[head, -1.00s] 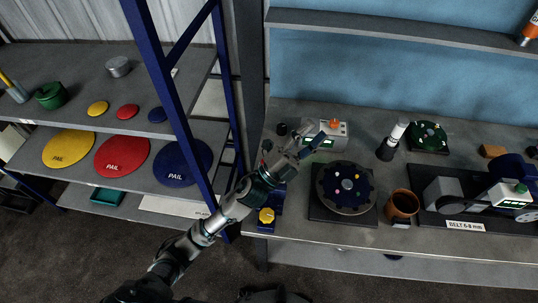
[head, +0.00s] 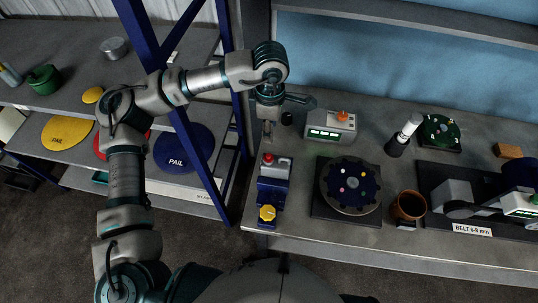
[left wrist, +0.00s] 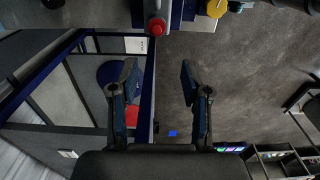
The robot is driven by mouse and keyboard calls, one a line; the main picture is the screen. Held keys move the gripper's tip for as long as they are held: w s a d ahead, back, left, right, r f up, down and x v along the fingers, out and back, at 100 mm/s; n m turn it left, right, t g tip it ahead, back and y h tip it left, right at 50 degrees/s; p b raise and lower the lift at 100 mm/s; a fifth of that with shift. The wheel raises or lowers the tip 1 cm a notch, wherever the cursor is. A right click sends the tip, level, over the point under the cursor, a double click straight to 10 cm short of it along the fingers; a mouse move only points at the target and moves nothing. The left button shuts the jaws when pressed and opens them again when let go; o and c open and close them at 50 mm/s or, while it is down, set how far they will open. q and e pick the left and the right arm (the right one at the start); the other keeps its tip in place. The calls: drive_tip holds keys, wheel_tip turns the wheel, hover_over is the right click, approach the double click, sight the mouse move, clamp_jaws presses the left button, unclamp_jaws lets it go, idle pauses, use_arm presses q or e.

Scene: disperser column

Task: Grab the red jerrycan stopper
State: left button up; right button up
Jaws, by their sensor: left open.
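No red jerrycan stopper can be made out now; the small red disc's place on the upper shelf is covered by my left arm in the head view. A large red pail lid (head: 101,144) shows partly behind that arm on the lower shelf. My left gripper (head: 268,138) points down over the bench's left end, above a blue device (head: 273,192) with a red button (head: 268,159). In the left wrist view my gripper (left wrist: 159,75) is open and empty, with the red button (left wrist: 157,27) beyond its fingertips. My right gripper is not in view.
The upper shelf (head: 60,96) holds a small yellow disc (head: 93,95), a green pot (head: 44,79) and a grey tin (head: 114,48). A blue upright (head: 185,150) stands between shelves and bench. The bench carries a dark round carousel (head: 352,186) and a brown cup (head: 408,206).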

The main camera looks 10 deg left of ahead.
use_arm(q)
drive_tip(key=p, duration=0.2)
hover_over(268, 155)
drive_tip(key=f, duration=0.9)
drive_tip(key=shift+s+d, duration=0.2)
drive_tip(key=shift+d, duration=0.1)
drive_tip(key=f, duration=0.1)
drive_tip(key=f+p, duration=0.1)
drive_tip(key=f, duration=0.2)
drive_tip(key=shift+w+a+f+p, duration=0.1)
drive_tip(key=shift+w+a+p, duration=0.15)
drive_tip(key=shift+p, duration=0.15)
drive_tip(key=shift+f, duration=0.45)
clamp_jaws()
